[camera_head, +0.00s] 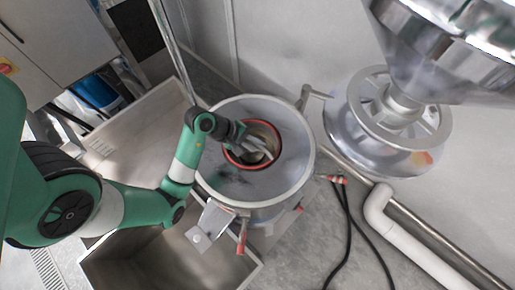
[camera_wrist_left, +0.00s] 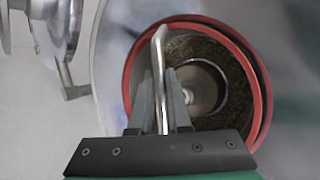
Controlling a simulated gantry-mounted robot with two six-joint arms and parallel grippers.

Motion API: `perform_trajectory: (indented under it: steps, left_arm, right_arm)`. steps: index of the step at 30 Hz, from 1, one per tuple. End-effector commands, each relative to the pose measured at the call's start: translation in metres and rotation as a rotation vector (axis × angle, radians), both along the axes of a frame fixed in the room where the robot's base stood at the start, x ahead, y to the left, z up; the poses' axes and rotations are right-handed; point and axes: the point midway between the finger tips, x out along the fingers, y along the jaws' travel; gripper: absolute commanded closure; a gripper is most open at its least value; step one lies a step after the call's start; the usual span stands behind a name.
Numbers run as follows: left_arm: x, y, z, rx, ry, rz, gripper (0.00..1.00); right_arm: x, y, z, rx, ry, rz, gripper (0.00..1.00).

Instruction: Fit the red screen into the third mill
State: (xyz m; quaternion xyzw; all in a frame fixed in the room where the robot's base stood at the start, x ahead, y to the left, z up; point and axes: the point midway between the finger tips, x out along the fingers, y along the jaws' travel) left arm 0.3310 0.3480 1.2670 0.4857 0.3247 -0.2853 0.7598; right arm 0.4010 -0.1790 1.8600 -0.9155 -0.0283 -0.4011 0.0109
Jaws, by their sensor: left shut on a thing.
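The red screen (camera_head: 226,155) shows as a red ring with a dark inside, at the central opening of the round metal mill (camera_head: 292,145). In the left wrist view the red screen (camera_wrist_left: 264,95) surrounds a brown ring and a pale centre. My left gripper (camera_head: 258,148) is over this opening, shut on a thin bent metal bar, seen in the left wrist view (camera_wrist_left: 158,45). The bar looks like the screen's handle, but its join is hidden by my fingers. I cannot tell whether the ring sits fully down in the mill. My right gripper is out of view.
A large metal hopper (camera_head: 455,45) over a wheel-like metal base (camera_head: 432,150) stands at the right. An open metal bin (camera_head: 150,262) lies below the mill. A white pipe (camera_head: 379,208) and black cables lie at lower right.

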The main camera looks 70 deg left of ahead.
Motion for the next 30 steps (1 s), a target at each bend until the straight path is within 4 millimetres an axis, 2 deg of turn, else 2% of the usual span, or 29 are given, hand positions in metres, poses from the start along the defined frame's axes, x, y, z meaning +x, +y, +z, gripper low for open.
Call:
perform_trajectory:
  steps: [7,17,18,22,30]
  left_arm:
    - [0.000,0.000,-0.033,-0.001,0.001,0.001,1.00]
    - [0.000,0.000,-0.038,0.000,-0.001,0.000,1.00]
    - [0.000,0.000,-0.038,0.000,0.000,0.000,0.77]
    - [0.000,0.000,-0.037,0.000,0.000,0.000,0.54]
    - [0.000,0.000,-0.037,0.000,0.000,0.000,0.54]
  right_arm:
    - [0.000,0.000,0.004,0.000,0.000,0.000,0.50]
    - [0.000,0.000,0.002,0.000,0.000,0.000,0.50]
    - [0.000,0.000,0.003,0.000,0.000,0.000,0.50]
    - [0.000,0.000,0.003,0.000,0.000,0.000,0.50]
    - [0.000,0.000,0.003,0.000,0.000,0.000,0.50]
